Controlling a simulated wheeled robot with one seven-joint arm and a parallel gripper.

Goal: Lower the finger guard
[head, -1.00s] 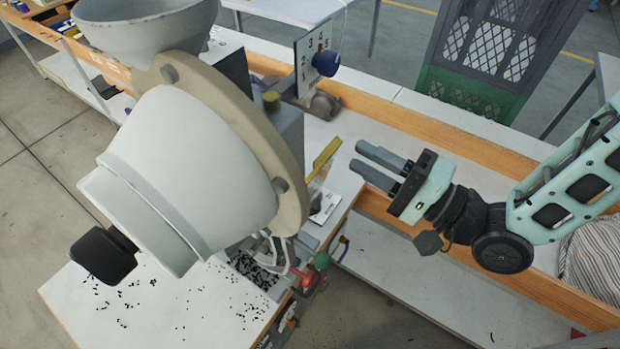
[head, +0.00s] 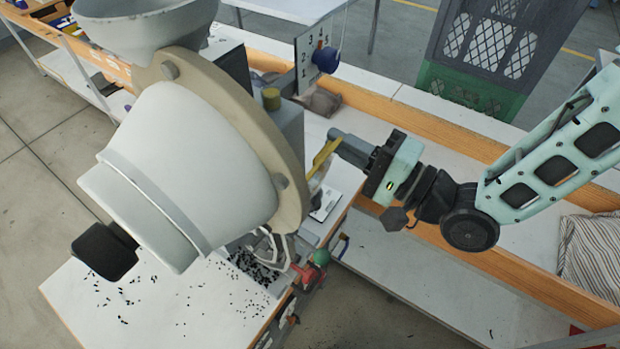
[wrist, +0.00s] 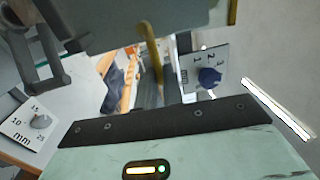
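The finger guard, which I take to be the yellow-edged flap (head: 325,154), is on the near right side of the press (head: 292,130), behind the big cream ring. It slants up to the right. My gripper (head: 336,143) is right of the press, with its grey fingertips at the upper end of the yellow flap. They look in contact or nearly so. The fingers overlap in the head view, so their gap is unclear. In the wrist view a yellowish strip (wrist: 150,48) runs down to the fingers; whether it lies between them is unclear.
A white bowl-shaped hopper and housing (head: 190,165) block much of the press. A numbered plate with a blue knob (head: 326,60) stands above the gripper. A red lever with a green ball (head: 320,257) is below. A dial plate (wrist: 38,122) shows in the wrist view.

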